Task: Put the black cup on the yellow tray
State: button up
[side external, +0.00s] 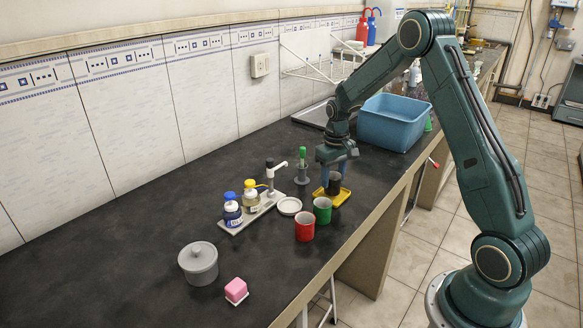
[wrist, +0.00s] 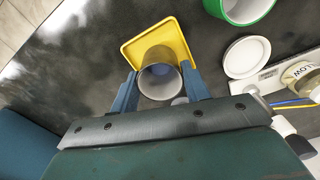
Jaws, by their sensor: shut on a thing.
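The black cup (side external: 334,186) is upright between the blue fingers of my gripper (side external: 338,172), which is shut on it. In the side view the cup stands over the yellow tray (side external: 345,195); I cannot tell whether its base touches the tray. In the wrist view I look into the open mouth of the cup (wrist: 160,82), with a finger of my gripper (wrist: 158,82) on either side. The tray (wrist: 140,48) shows beyond it, and the cup overlaps its near edge in that view.
A green cup (side external: 322,213) and a red cup (side external: 305,229) stand close in front of the tray. A white dish (side external: 289,206) and a stand with bottles (side external: 258,208) are to the left. A blue tub (side external: 392,122) is behind.

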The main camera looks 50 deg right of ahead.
jog(key=shift+f, duration=0.6)
dwell(0.8)
jog(key=o, duration=1.3)
jog(key=shift+r, duration=0.1)
notch_tip(320, 180, up, 6)
jog(key=shift+f, duration=0.1)
dwell(0.6)
